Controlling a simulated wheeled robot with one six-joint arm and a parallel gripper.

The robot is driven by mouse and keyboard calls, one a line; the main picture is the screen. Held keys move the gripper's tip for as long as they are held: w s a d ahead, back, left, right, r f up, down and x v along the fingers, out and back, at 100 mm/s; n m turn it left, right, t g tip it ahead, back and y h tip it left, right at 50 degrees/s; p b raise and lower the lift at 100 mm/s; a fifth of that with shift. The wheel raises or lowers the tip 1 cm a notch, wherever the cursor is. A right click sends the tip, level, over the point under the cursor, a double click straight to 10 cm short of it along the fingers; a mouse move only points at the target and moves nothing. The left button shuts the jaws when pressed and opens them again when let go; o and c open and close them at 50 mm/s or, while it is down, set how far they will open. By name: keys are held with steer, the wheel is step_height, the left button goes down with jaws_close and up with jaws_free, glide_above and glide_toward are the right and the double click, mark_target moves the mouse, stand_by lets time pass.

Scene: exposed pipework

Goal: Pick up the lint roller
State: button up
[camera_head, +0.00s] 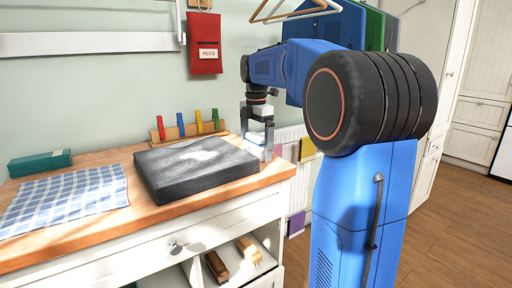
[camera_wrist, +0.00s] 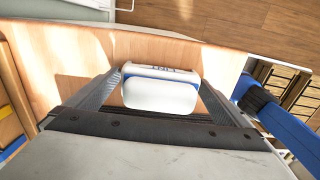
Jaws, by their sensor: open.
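The lint roller (camera_wrist: 160,94), white with blue trim, lies between the two fingers of my gripper (camera_wrist: 161,80) in the wrist view. The fingers are open, one on each side of it. Whether either finger touches it is hard to tell. In the head view my gripper (camera_head: 257,138) points down over the right end of the wooden counter (camera_head: 279,171). A pale part of the lint roller (camera_head: 255,150) shows low between the fingers there; the rest is hidden by them.
A dark grey padded block (camera_head: 190,175) sits just left of my gripper. A rack with coloured pegs (camera_head: 187,131) stands behind it. A blue checked cloth (camera_head: 66,200) and a teal box (camera_head: 40,163) lie at the left. The counter's edge is close on the right.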

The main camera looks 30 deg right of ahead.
mark_target(256, 134)
steer(key=shift+c, duration=0.6)
steer(key=c, duration=0.9)
step_height(256, 134, up, 10)
steer(key=shift+r, duration=0.1)
